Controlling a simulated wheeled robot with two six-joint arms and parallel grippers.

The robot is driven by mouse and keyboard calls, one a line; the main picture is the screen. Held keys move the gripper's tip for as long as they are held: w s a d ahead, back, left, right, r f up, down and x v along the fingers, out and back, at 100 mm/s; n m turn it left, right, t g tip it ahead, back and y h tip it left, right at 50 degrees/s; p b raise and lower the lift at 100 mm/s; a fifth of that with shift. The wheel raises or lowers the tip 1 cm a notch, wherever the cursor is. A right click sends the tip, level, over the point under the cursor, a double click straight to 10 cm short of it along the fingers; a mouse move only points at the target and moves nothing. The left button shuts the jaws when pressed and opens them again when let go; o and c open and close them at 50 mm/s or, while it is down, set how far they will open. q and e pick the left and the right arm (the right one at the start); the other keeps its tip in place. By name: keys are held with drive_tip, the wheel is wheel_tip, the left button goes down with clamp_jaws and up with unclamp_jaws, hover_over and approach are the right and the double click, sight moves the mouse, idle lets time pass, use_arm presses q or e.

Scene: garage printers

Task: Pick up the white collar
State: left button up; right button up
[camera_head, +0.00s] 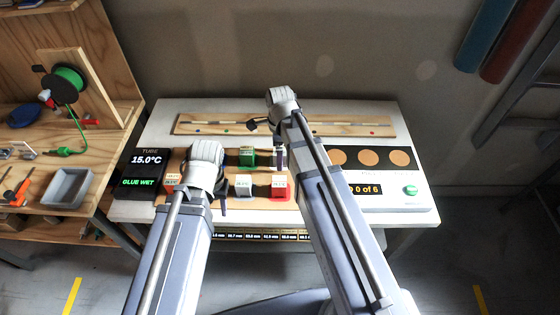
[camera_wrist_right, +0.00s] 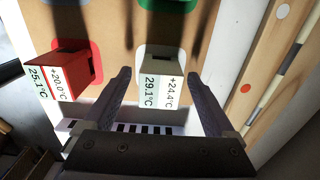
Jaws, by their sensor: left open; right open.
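The white collar (camera_wrist_right: 158,82) is a small block with a temperature label, on a white patch of the wooden board. In the head view it (camera_head: 279,158) is mostly hidden by my right gripper. My right gripper (camera_wrist_right: 161,76) is open above the collar, with one finger to each side of it in the wrist picture and visible gaps. I cannot tell how far down the fingers reach. My left gripper (camera_head: 220,200) is open and points down over the left part of the board, partly hidden by its own wrist.
A red collar (camera_wrist_right: 72,75) sits beside the white one, also in the head view (camera_head: 280,188). A green collar (camera_head: 247,156) and a grey-white collar (camera_head: 243,187) stand further left. A long wooden strip (camera_head: 340,129) lies behind. A display panel (camera_head: 370,188) stands at the right.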

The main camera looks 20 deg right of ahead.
drive_tip(key=shift+f, duration=0.1)
clamp_jaws()
idle(0.7)
wheel_tip(320, 180, up, 10)
drive_tip(key=p, duration=1)
use_arm(q)
wheel_tip(320, 180, up, 10)
drive_tip(key=shift+f, duration=0.15)
use_arm(e)
drive_tip(key=shift+d, duration=0.1)
